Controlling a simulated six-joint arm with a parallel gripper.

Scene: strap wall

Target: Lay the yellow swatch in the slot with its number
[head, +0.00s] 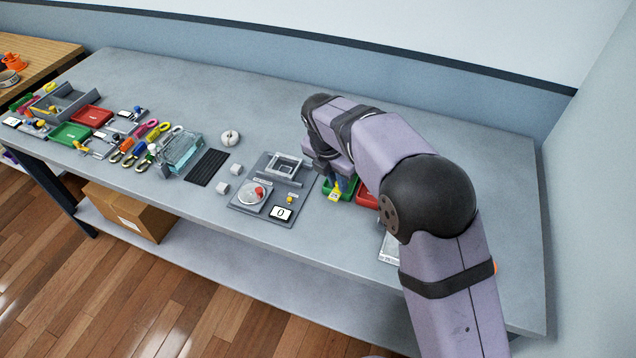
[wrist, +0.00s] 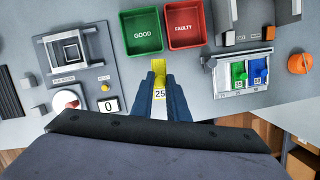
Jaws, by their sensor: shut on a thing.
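My gripper (wrist: 159,88) is shut on the yellow swatch (wrist: 159,68), which shows the number 25 in the wrist view. It is held near the front of the green GOOD tray (wrist: 141,54). In the head view the yellow swatch (head: 336,193) shows below my gripper, near the green tray. A slotted rack (wrist: 243,93) stands to the right in the wrist view, with a green swatch (wrist: 238,72) and a blue swatch (wrist: 259,72) side by side. Numbers on the rack are too small to read surely. My arm hides most of the rack in the head view.
The red FAULTY tray (wrist: 186,48) adjoins the green tray. A grey station with a display reading 0 (wrist: 108,105) is at left. An orange round object (wrist: 299,63) lies right of the rack. Clear table lies between my gripper and the rack.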

